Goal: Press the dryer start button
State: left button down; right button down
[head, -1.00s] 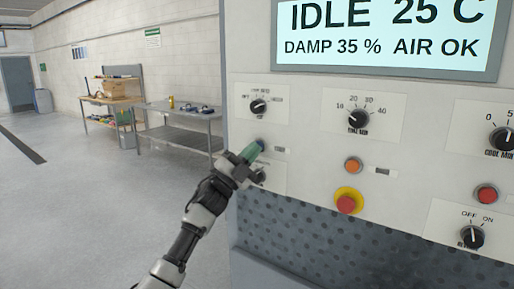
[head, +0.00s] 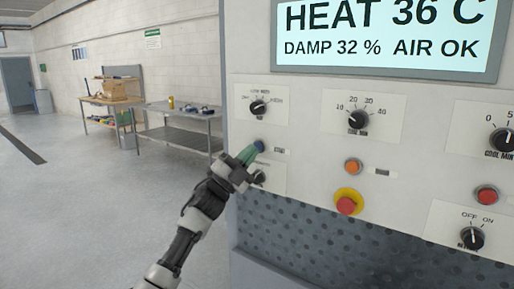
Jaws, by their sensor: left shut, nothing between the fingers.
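The dryer's control panel (head: 308,155) fills the right half of the head view. A dark blue button (head: 259,145) sits on its left side below a selector knob, with a small label to its right. My left gripper (head: 250,153) is shut and empty, its green fingertips at the blue button and partly covering it. Whether they still touch it cannot be told. The display (head: 388,32) reads HEAT 36 C, DAMP 32 %, AIR OK. My right gripper is not in view.
An orange button (head: 353,167), a red-and-yellow stop button (head: 347,202), a red button (head: 487,195) and several knobs share the panel. A knob (head: 259,177) is close below my gripper. A metal table (head: 180,138) stands behind at left; the floor between is clear.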

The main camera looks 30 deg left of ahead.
pick_arm(q)
jog(key=shift+s, duration=0.1)
jog(key=s, duration=0.5)
jog(key=shift+a, duration=0.2)
dwell(0.9)
